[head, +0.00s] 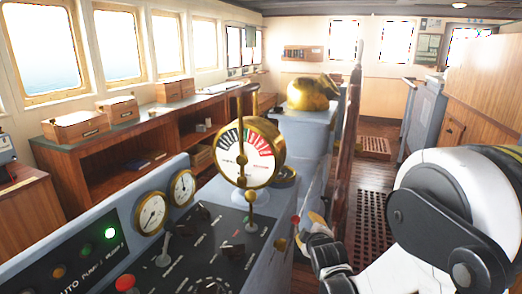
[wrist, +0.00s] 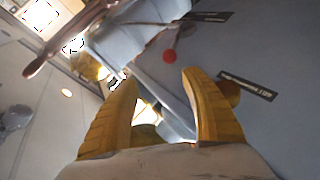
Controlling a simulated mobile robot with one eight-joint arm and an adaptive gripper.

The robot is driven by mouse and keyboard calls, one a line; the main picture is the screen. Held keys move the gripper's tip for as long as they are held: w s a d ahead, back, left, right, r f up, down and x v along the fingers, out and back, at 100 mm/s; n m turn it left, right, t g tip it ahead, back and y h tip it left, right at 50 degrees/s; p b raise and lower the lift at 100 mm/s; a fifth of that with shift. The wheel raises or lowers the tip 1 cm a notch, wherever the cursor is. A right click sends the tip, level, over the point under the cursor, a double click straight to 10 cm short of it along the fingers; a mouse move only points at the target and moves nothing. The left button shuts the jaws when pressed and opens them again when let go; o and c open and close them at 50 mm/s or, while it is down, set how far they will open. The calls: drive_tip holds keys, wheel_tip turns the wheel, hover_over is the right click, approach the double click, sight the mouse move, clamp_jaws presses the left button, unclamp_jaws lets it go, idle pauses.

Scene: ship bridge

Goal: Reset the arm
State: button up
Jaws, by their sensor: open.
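My arm comes in at the lower right of the head view as a white and black link. My gripper (head: 312,228) is low beside the right side of the grey control console (head: 80,205), partly hidden by its edge and by my own arm. In the wrist view my gripper (wrist: 160,84) shows two yellow ribbed fingers spread apart, with nothing held between them. A red knob (wrist: 170,56) on a grey surface shows beyond the fingertips. I cannot tell whether the gripper touches the console.
A brass-rimmed telegraph dial (head: 248,152) stands up from the console, with levers and gauges around it. A wooden shelf unit with boxes (head: 77,125) runs under the windows. A wooden post (head: 346,150) stands right of the console. Dark floor grating (head: 371,222) lies beyond my arm.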

drive_tip(key=s+d+r+m+g, duration=0.1)
drive_tip(key=s+r+m+g, duration=0.2)
drive_tip(key=s, duration=0.5)
drive_tip(key=s+d+r+m, duration=0.1)
drive_tip(key=s+r+m, duration=0.3)
drive_tip(key=s+r, duration=0.3)
drive_tip(key=s+f+m+g, duration=0.2)
drive_tip(key=s+m, duration=0.3)
drive_tip(key=s, duration=1.3)
drive_tip(key=shift+d+f+g, duration=0.25)
drive_tip(key=shift+g, duration=0.35)
drive_tip(key=shift+s+a, duration=0.1)
